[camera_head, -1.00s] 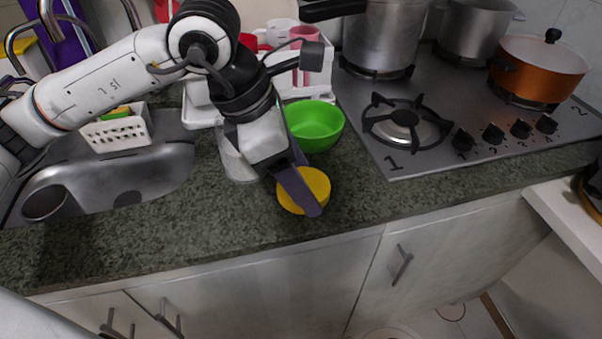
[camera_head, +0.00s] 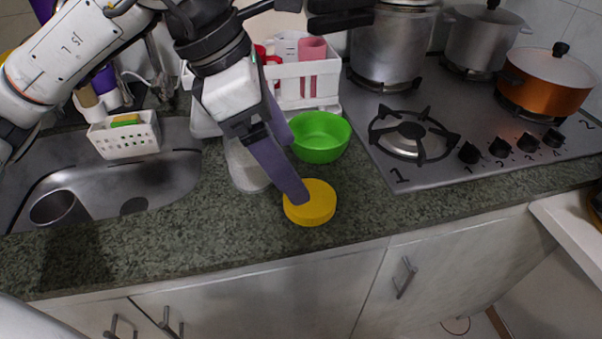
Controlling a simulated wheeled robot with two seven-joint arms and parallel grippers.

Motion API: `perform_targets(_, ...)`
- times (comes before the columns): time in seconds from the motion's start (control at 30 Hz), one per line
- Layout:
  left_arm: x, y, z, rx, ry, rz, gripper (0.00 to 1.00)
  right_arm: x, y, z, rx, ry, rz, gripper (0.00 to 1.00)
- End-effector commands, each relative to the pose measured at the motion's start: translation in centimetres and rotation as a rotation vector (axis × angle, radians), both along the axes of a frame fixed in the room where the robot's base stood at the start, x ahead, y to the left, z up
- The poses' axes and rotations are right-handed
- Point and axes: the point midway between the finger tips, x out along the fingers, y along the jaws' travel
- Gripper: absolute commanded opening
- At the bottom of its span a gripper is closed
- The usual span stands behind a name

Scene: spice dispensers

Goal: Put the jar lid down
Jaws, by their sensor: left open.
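The yellow jar lid (camera_head: 313,206) lies on the dark green stone countertop (camera_head: 220,222), close to its front edge. My left gripper (camera_head: 297,172) is open, its purple-grey fingers just behind and left of the lid, with one fingertip overlapping the lid's left edge in the picture. I cannot tell whether that finger touches it. A clear jar (camera_head: 246,166) stands behind and left of the lid, partly hidden by the gripper. My right gripper is not in view.
A green bowl (camera_head: 322,150) stands right behind the lid. A white rack (camera_head: 308,82) with cups is at the back. The stove (camera_head: 440,165) with pots is on the right. The sink (camera_head: 150,185) with a white basket (camera_head: 122,143) is on the left.

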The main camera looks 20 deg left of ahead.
Motion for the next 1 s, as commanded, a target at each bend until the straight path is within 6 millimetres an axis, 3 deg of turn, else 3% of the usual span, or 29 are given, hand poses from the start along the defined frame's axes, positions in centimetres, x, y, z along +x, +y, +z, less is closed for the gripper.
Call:
perform_targets(0.1,-0.4,0.7,2.1,0.000,-0.002,0.001,0.81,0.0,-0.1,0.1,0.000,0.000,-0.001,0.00)
perform_targets(0.3,-0.8,1.3,3.7,0.000,0.000,0.000,0.81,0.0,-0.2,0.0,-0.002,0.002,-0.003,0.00)
perform_targets(1.0,-0.9,1.4,3.8,0.000,0.001,0.000,0.81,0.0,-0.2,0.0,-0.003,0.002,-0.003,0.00)
